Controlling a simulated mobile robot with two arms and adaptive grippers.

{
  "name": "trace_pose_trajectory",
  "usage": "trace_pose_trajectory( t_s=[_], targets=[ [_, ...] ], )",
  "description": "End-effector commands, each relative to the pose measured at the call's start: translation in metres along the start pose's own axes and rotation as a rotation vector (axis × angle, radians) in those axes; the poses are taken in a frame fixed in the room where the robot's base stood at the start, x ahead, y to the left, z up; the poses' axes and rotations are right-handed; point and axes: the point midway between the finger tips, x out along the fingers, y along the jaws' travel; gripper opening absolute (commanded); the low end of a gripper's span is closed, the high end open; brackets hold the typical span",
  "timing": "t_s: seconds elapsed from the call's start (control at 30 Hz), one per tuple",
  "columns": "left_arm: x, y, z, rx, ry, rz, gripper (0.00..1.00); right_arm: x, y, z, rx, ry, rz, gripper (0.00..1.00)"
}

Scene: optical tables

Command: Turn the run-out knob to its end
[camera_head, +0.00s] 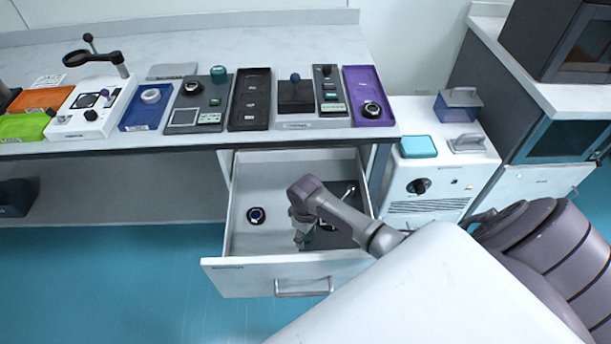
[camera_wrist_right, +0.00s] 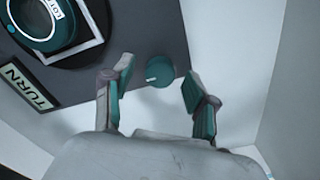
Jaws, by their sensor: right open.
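In the right wrist view a small round teal knob (camera_wrist_right: 159,72) with a white pointer mark stands on a dark grey panel (camera_wrist_right: 130,30). My right gripper (camera_wrist_right: 158,92) is open, with one teal-padded finger on each side of the knob and a gap on both sides. In the head view my right gripper (camera_head: 303,238) points down into the open drawer (camera_head: 238,238), over the dark panel (camera_head: 343,238) lying there. My arm hides much of that panel, and the knob cannot be made out there. My left gripper is not in view.
A large teal dial (camera_wrist_right: 38,18) and a TURN label (camera_wrist_right: 28,86) are on the same panel. A white drawer wall (camera_wrist_right: 230,40) rises close to the right finger. A dark round piece (camera_head: 257,216) lies at the drawer's left. The bench above holds several trays and devices.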

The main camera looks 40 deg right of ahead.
Motion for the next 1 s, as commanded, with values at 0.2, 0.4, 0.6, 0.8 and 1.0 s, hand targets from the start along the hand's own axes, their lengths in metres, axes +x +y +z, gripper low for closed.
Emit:
trace_pose_trajectory(
  t_s=[0.2,0.4,0.6,0.8,1.0],
  targets=[
    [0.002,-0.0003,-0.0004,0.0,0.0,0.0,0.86,0.0079,-0.0003,-0.0004,-0.001,0.001,0.0,0.58],
    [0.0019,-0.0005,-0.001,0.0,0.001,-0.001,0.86,0.0076,-0.0003,-0.0004,-0.001,0.001,0.0,0.56],
    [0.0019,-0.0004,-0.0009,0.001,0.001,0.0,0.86,0.0075,-0.0002,-0.0003,-0.001,0.001,0.0,0.23],
    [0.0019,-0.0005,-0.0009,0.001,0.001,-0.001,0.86,0.0074,-0.0002,-0.0003,0.0,0.001,0.0,0.0],
    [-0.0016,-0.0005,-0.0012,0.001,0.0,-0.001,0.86,0.0063,-0.0005,-0.0005,0.022,0.001,-0.001,0.0]
  ],
)
